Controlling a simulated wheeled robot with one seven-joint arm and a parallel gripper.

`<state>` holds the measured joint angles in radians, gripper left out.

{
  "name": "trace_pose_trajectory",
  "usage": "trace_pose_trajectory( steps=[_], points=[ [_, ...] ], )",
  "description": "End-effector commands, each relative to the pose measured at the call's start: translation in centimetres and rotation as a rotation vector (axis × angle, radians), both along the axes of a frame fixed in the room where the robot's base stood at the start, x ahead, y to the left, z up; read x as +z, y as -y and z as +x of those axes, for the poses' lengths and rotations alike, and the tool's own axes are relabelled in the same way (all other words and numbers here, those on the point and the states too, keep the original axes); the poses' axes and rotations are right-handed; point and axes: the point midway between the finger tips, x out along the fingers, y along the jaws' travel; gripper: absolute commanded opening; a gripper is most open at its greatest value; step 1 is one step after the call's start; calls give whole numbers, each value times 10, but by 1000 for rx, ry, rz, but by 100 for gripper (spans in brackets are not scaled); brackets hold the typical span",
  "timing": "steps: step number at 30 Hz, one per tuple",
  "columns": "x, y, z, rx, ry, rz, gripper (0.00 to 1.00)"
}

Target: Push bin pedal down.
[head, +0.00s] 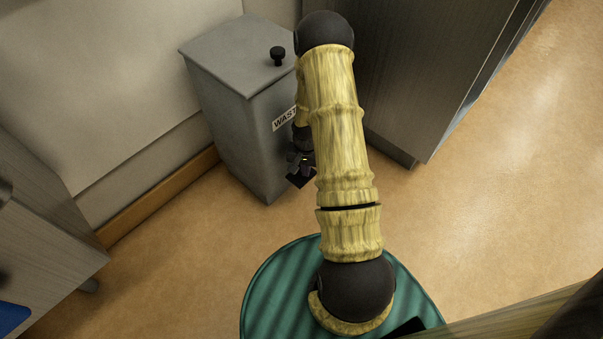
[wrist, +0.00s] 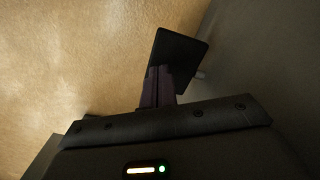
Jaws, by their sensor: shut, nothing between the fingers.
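The grey waste bin (head: 235,110) stands against the wall, with a black knob on its lid and a label partly hidden by my arm. Its pedal (head: 300,178) is a small dark plate low at the bin's front, partly covered by my gripper. In the wrist view the pedal (wrist: 184,52) is a black plate with a short metal stem at its right, near the grey bin side. My gripper (wrist: 158,80) is shut and empty, its fingertips at the pedal's near left edge. It also shows in the head view (head: 299,163). I cannot tell whether they touch.
A tall dark metal cabinet (head: 420,70) stands right of the bin. A grey cabinet (head: 45,215) is at the left, and a wooden baseboard (head: 160,195) runs along the wall. The tan floor (head: 500,190) is clear at the right.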

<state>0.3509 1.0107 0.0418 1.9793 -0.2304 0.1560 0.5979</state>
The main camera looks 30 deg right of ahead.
Motion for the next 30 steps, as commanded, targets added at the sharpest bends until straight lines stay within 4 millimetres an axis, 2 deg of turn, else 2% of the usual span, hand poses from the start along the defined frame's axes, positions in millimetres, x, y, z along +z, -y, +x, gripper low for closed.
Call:
trace_pose_trajectory(
  steps=[16,30],
  points=[
    [-12,0,0,1,-1,1,0],
    [-14,0,0,0,0,0,0]
  ],
)
